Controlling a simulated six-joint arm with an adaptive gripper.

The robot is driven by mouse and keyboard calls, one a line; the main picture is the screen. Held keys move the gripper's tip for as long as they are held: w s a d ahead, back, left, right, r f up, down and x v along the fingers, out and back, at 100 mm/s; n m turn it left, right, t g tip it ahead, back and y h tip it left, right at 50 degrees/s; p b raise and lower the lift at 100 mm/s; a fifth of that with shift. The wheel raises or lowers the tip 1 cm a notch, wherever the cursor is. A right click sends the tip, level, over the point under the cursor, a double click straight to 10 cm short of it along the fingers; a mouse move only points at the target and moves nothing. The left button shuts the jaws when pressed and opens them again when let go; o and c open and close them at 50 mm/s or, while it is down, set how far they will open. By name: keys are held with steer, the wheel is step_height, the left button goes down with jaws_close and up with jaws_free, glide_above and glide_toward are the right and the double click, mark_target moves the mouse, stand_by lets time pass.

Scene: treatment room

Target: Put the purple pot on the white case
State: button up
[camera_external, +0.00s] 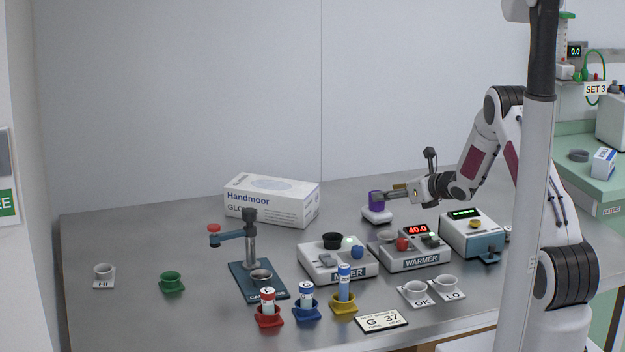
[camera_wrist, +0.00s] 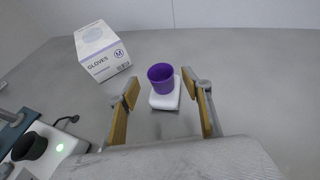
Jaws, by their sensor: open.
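The purple pot (camera_external: 376,199) stands upright at the back of the table and appears to rest on the small white case (camera_external: 377,216). In the wrist view the pot (camera_wrist: 161,85) is over the upper part of the white case (camera_wrist: 165,104), with its dark open mouth showing. My gripper (camera_external: 386,196) reaches in low from the right at the pot's height. In the wrist view my gripper (camera_wrist: 160,84) is open. Its two tan fingers stand wide on either side of the pot, with clear gaps, and neither seems to touch it.
A Handmoor glove box (camera_external: 271,201) stands to the left of the pot. The mixer (camera_external: 337,260), the warmer (camera_external: 410,250) and another white device (camera_external: 472,233) sit nearer the front. Bare table lies between the glove box and the case.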

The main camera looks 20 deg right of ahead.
steer(key=v, duration=0.8)
steer(key=shift+s, duration=0.1)
stand_by(0.5)
steer(key=shift+r, duration=0.1)
steer(key=s+d+r+m+g+h, duration=0.1)
steer(key=s+d+r+m+h, duration=0.2)
steer(key=s+r+m, duration=0.7)
steer(key=s+d+r+m+g+h, duration=0.1)
steer(key=s+d+r+m+h, duration=0.15)
steer(key=s+r+m, duration=0.7)
steer(key=s+a+f+m+g, duration=0.1)
steer(key=s+a+m+g, duration=0.1)
steer(key=s+m, duration=0.8)
steer(key=s+a+f+m+g, duration=0.2)
steer(key=s+a+m, duration=0.3)
steer(key=s+m, duration=0.6)
steer(key=s, duration=0.8)
steer(key=shift+g, duration=0.4)
steer(key=shift+a+y, duration=0.1)
steer(key=shift+y, duration=0.15)
